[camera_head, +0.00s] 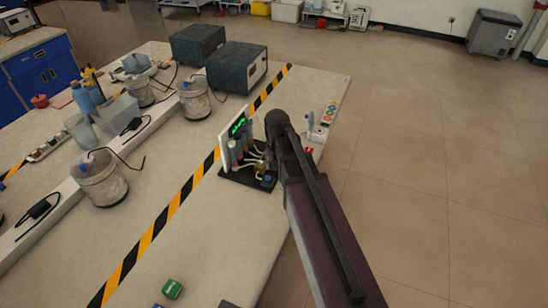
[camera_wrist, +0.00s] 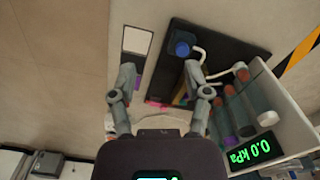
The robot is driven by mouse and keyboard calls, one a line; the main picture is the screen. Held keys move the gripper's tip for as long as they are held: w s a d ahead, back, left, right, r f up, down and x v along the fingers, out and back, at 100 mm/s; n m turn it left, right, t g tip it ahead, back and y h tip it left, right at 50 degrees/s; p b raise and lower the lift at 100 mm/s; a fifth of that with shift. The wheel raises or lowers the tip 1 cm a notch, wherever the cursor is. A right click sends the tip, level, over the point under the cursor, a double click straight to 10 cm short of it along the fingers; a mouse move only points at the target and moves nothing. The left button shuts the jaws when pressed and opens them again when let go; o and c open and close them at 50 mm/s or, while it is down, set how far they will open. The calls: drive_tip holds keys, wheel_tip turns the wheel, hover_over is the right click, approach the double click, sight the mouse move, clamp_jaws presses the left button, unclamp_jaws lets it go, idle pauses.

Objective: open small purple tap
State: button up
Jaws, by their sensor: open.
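A small apparatus on a black base (camera_head: 236,177) stands near the table's right edge, with a white panel and a lit green display (camera_head: 238,127). In the wrist view its display (camera_wrist: 250,150) reads 0.0 kPa, beside several coloured cylinders (camera_wrist: 240,110). A small purple part (camera_wrist: 247,131) shows near the display, and a pink-magenta patch (camera_wrist: 157,104) lies low between my fingers. I cannot tell which of them is the purple tap. My gripper (camera_wrist: 160,75) is open over the apparatus's edge, its fingers apart with nothing held. In the head view my arm hides the gripper.
A blue knob (camera_wrist: 182,49) with a white tube sits on the black base. Striped tape (camera_head: 170,210) crosses the table. Buckets (camera_head: 195,98) and dark boxes (camera_head: 237,66) stand beyond it to the left and back. Open floor (camera_head: 440,170) lies to the right.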

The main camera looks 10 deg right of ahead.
drive_tip(key=s+f+n+b, duration=0.1)
drive_tip(key=s+n, duration=0.2)
drive_tip(key=s, duration=0.7)
drive_tip(key=shift+s+f+b, duration=0.3)
drive_tip(key=shift+f, duration=0.1)
drive_tip(key=shift+w, duration=0.2)
drive_tip(key=c, duration=0.6)
drive_tip(key=w+t, duration=0.1)
drive_tip(key=w, duration=0.9)
drive_tip(key=w+n+t, duration=0.1)
drive_tip(key=w, duration=0.9)
drive_tip(key=w+a+n+t, duration=0.1)
drive_tip(key=w, duration=0.9)
drive_tip(key=shift+w+r+t+y, duration=0.2)
drive_tip(key=shift+r+t+y, duration=0.1)
drive_tip(key=shift+t, duration=0.1)
clamp_jaws()
